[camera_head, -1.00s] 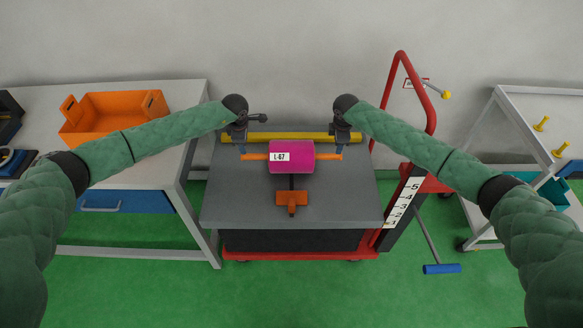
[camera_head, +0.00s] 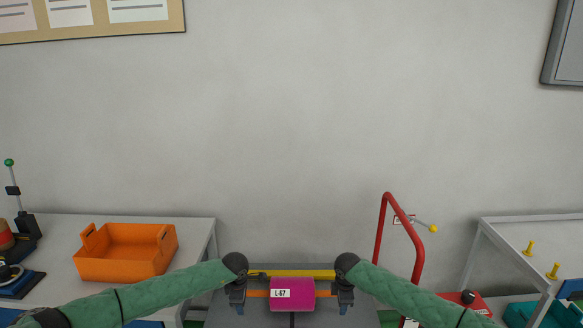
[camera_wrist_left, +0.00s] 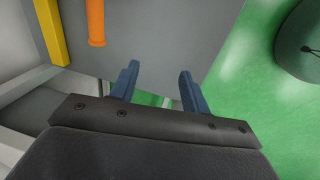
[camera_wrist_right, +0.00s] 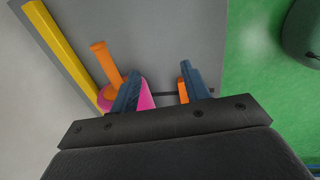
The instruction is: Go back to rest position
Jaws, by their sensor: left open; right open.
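The magenta roll (camera_head: 292,298) labelled L-67 sits on the grey cart top, with an orange handle out each side. My left gripper (camera_head: 239,309) is just left of the left handle. In the left wrist view its fingers (camera_wrist_left: 157,70) are open and empty, apart from the orange handle end (camera_wrist_left: 96,24). My right gripper (camera_head: 344,309) is just right of the right handle. In the right wrist view its fingers (camera_wrist_right: 160,70) are open. The handle (camera_wrist_right: 105,62) lies outside them; the roll (camera_wrist_right: 146,98) is partly hidden behind a finger.
A yellow bar (camera_head: 310,273) lies behind the roll. An orange bin (camera_head: 125,254) stands on the left table. A red cart handle (camera_head: 378,238) rises behind my right arm. A white rack (camera_head: 548,217) with yellow pegs is at right.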

